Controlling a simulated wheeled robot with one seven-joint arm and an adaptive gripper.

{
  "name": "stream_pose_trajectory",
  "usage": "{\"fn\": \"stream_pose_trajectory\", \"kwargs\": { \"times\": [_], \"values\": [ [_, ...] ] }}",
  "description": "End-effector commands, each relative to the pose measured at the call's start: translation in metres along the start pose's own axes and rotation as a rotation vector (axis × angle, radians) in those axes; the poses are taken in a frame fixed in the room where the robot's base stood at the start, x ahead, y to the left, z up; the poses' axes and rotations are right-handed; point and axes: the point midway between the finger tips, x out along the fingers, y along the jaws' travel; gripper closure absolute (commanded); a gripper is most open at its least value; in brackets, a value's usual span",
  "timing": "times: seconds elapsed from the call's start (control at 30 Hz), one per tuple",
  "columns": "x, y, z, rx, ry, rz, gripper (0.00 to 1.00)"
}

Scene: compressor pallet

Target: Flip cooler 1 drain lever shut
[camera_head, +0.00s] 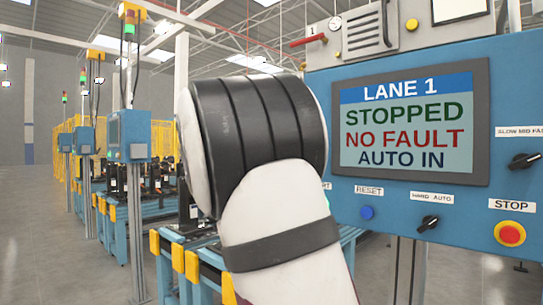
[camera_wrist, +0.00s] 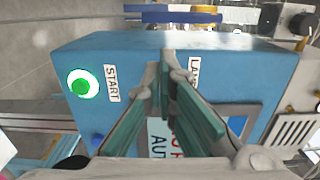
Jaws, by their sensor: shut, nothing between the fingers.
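A red lever (camera_head: 314,41) shows in the head view, at the left of the grey unit above the blue control panel, beside a small tag marked 1. It lies nearly level, with a slight tilt. I cannot tell from the pictures whether it is the cooler 1 drain lever, and I cannot pick it out in the wrist view. My gripper (camera_wrist: 165,72) is shut and empty in the wrist view, its fingertips together in front of the blue control box. In the head view my arm hides the gripper.
The blue control panel (camera_head: 525,80) fills the right, with a screen (camera_head: 410,122) reading STOPPED, NO FAULT. Its stop button (camera_head: 509,233) and knob (camera_head: 429,223) stick out. A green START button (camera_wrist: 83,83) shows in the wrist view. A round gauge (camera_head: 335,23) sits near the lever.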

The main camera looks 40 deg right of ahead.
Motion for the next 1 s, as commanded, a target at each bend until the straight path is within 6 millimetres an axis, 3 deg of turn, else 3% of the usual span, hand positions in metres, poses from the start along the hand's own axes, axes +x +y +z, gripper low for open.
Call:
{"fn": "stream_pose_trajectory", "kwargs": {
  "times": [0.47, 1.0],
  "values": [
    [0.009, 0.0, -0.001, 0.0, 0.006, -0.001, 1.0],
    [0.09, -0.001, -0.002, 0.0, 0.005, -0.001, 1.0]
  ]
}}
